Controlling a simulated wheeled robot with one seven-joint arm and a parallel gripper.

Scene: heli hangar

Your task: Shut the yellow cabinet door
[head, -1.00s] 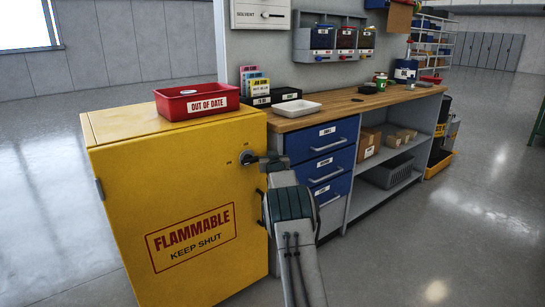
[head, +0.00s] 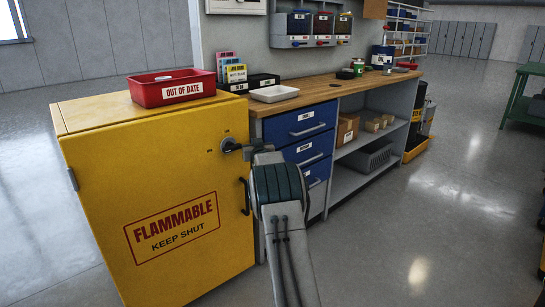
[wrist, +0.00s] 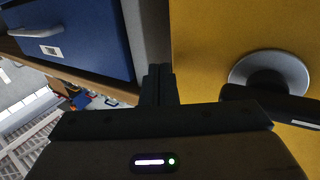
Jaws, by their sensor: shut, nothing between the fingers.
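The yellow cabinet (head: 90,115) stands at the left in the head view. Its yellow door (head: 110,180) carries a red "FLAMMABLE KEEP SHUT" sign and looks about flush with the cabinet front; whether it is latched I cannot tell. A dark lever handle on a round grey plate (head: 231,145) is near the door's upper right corner, with the plate also at the right in the wrist view (wrist: 268,76). My gripper (wrist: 160,75) is shut and empty, beside the lever and in front of the door's right edge. My arm hides most of it in the head view.
A red "OUT OF DATE" bin (head: 173,88) sits on the cabinet. A wooden-topped bench (head: 320,88) with blue drawers (head: 300,123) adjoins on the right. A green table (head: 525,90) stands at far right. The floor (head: 430,210) right of the bench is open.

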